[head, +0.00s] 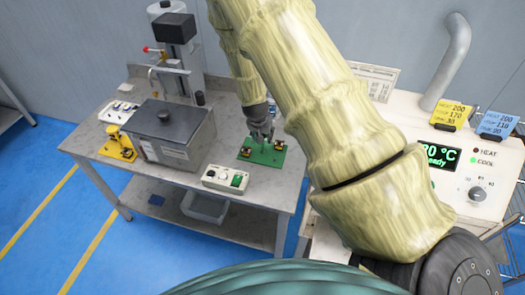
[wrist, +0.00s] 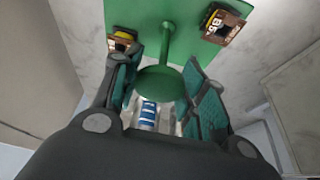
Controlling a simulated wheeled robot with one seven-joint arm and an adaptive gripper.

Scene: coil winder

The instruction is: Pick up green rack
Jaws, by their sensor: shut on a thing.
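The green rack (head: 261,156) is a flat green plate at the right part of the grey bench top. It has a central post with a round green knob, seen in the wrist view (wrist: 160,83). Two dark brown blocks with yellow labels sit on it, one at each side (wrist: 224,22). My gripper (head: 262,138) is above the middle of the rack, and in the wrist view its teal-padded fingers (wrist: 167,90) are shut on the rack's knob. I cannot tell whether the plate touches the bench. A blue and white striped part shows between the fingers, not clearly identifiable.
The grey bench (head: 130,165) also bears a large dark-lidded box (head: 165,125), a control box (head: 226,179) in front of the rack, a yellow rack (head: 117,146) and a white tray (head: 118,112). A white machine with a display (head: 440,156) stands at the right.

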